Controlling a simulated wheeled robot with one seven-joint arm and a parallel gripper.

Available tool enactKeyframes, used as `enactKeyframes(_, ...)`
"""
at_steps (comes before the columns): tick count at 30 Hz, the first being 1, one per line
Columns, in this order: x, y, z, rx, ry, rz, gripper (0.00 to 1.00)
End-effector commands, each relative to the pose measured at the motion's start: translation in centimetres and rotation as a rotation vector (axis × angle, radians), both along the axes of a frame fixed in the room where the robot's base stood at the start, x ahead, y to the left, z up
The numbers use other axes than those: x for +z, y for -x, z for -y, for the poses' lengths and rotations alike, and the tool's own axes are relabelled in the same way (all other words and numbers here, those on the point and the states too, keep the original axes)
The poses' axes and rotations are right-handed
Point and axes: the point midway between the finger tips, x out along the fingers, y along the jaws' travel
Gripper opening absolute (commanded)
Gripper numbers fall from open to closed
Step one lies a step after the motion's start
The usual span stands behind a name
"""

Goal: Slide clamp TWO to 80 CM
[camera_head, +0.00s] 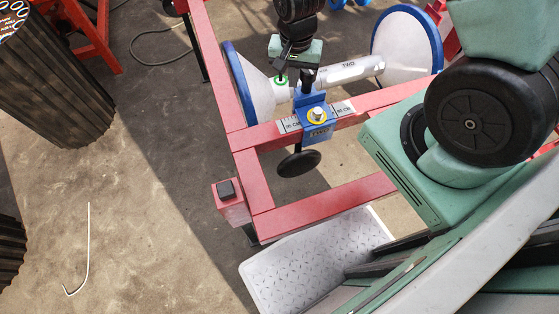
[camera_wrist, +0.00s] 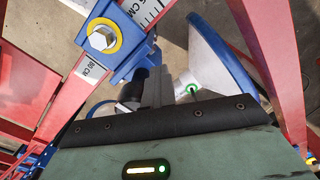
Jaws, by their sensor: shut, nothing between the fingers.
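Clamp TWO (camera_head: 317,128) is a blue bracket with a yellow-ringed bolt, on the red rail (camera_head: 375,103). It sits between two white scale plates; the right one (camera_head: 343,108) reads about 95 CM, and the left one (camera_head: 289,125) is too small to read surely. A black round handwheel (camera_head: 298,163) hangs below the clamp. In the wrist view the clamp (camera_wrist: 104,38) is at upper left, with a plate (camera_wrist: 90,68) that seems to read 80 or 90 CM. My gripper (camera_head: 306,80) is shut and empty, close beside the clamp's far side; its fingers (camera_wrist: 158,90) partly hide the clamp's dark lower part. Contact is unclear.
A silver roller (camera_head: 350,71) marked TWO with blue-rimmed white cones (camera_head: 407,40) lies behind the rail. A green-lit ring (camera_head: 282,80) is near my fingers.

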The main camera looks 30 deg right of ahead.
Motion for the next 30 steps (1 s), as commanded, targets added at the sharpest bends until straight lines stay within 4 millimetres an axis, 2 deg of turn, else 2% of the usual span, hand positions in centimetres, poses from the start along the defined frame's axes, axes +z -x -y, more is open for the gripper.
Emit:
enactKeyframes(17,0.0,0.4,1.8,-0.003,0.002,-0.004,0.0)
enactKeyframes(30,0.0,0.2,0.6,0.001,0.001,-0.002,0.0)
